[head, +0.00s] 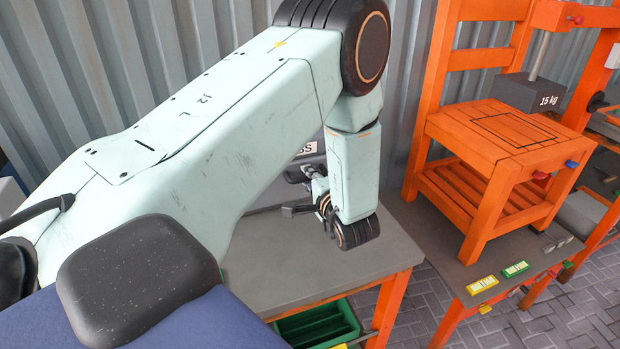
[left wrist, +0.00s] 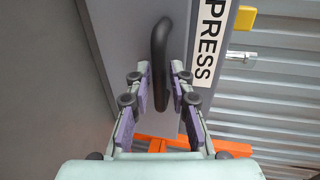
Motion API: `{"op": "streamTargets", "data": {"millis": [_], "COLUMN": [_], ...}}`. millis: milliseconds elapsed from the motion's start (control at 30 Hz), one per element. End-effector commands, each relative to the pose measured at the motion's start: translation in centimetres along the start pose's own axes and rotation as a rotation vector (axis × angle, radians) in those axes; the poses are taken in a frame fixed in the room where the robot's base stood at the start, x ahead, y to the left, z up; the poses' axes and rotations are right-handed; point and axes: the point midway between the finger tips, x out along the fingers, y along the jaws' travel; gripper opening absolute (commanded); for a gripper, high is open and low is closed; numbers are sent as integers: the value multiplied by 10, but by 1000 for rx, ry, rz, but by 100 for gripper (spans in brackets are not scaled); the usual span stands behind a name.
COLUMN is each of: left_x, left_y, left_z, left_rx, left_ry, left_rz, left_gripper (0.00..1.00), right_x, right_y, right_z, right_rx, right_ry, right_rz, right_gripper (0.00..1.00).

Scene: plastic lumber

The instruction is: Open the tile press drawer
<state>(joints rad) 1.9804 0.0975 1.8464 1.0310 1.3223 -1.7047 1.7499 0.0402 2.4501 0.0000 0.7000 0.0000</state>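The tile press drawer is a grey front (left wrist: 125,30) with a black curved handle (left wrist: 161,65) and a white label reading PRESS (left wrist: 208,45), seen in the left wrist view. My left gripper (left wrist: 160,72) is open, with one purple-padded finger on each side of the handle's lower part. Small gaps seem to show between handle and pads. In the head view, my left gripper (head: 308,198) is at the back of the grey worktop, partly hidden by my own arm. A bit of the label (head: 306,148) shows behind it. My right gripper is not in view.
The grey worktop (head: 300,262) has bare room in front of the press. A green bin (head: 318,325) sits below it. A corrugated wall (head: 405,60) closes the back.

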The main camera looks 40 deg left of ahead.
Motion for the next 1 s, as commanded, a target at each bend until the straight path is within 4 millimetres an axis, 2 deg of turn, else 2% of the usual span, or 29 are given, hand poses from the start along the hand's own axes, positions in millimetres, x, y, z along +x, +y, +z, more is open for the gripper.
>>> {"op": "streamTargets", "data": {"millis": [167,433,1000], "left_x": [1,1,0], "left_y": [0,0,-1], "left_z": [0,0,-3], "left_rx": [0,-1,-2], "left_ry": [-1,0,7], "left_rz": [0,1,-2], "left_gripper": [22,0,0], "right_x": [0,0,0], "right_y": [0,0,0], "right_z": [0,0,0], "right_rx": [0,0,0], "right_ry": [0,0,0], "right_rz": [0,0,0], "right_gripper": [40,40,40]}}
